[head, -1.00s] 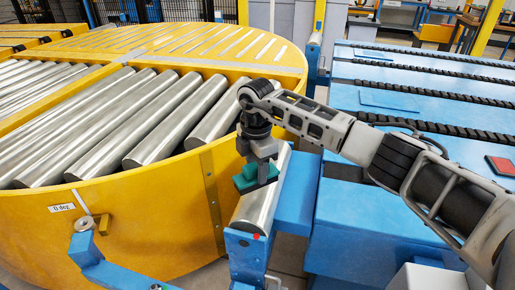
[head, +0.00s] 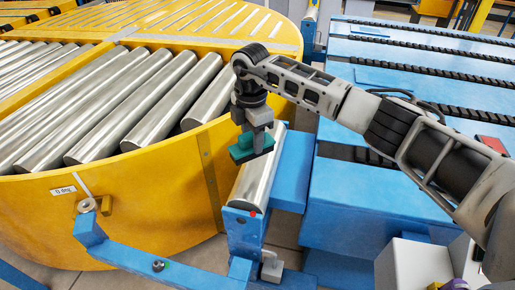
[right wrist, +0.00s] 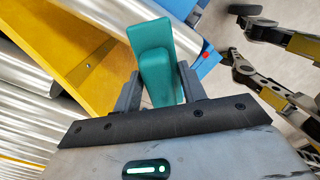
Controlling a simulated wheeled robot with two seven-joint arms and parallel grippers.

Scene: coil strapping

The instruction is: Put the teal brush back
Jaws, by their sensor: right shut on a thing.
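The teal brush (head: 250,150) is held in my right gripper (head: 258,138), above or against the single steel roller (head: 257,185) in the blue stand; I cannot tell whether it touches. In the right wrist view the teal brush (right wrist: 158,55) sticks out between the two dark fingers of my right gripper (right wrist: 157,88), which are shut on it. The brush's underside is hidden. My left gripper is not seen in either view.
The yellow round turntable (head: 150,220) with steel rollers fills the left. A blue bracket arm (head: 130,255) runs along the front.

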